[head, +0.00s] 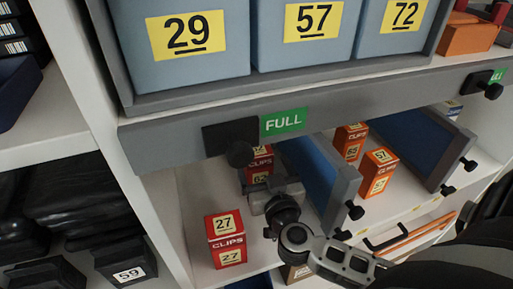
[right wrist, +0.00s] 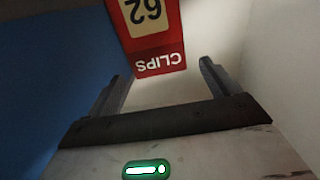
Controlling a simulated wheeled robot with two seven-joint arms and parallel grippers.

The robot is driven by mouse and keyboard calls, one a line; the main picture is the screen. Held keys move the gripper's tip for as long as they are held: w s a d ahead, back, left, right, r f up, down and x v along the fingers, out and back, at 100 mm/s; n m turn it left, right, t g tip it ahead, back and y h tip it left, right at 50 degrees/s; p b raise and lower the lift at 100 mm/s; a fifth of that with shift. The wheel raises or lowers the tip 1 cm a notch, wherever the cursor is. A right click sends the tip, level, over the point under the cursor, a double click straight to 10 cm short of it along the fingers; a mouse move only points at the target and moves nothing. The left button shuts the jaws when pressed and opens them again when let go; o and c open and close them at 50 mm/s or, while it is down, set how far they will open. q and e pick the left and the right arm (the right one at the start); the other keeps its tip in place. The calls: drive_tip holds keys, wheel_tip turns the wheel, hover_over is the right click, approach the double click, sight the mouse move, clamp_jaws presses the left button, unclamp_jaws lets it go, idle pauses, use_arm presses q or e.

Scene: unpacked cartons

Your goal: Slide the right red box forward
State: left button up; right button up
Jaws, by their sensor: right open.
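A red clips box (head: 259,168) numbered 62 stands deep on the middle shelf, to the left of a blue divider. The right wrist view shows this red box (right wrist: 158,62) upside down, ahead of and between my right gripper's open fingers (right wrist: 164,76). In the head view my right gripper (head: 268,184) is in front of the box and covers its lower part. I cannot tell whether a finger touches it. A second red clips box (head: 226,240), numbered 27, stands nearer and to the left. My left gripper is not in view.
The blue divider (head: 318,180) stands close to the right of my gripper. Orange boxes (head: 379,172) stand beyond it. Bare shelf shows around the box 27.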

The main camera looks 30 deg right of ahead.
drive_tip(key=b+x, duration=0.1)
drive_tip(key=x, duration=0.6)
drive_tip(key=shift+w+d+f, duration=0.1)
drive_tip(key=shift+w, duration=0.15)
drive_tip(key=c, duration=1.2)
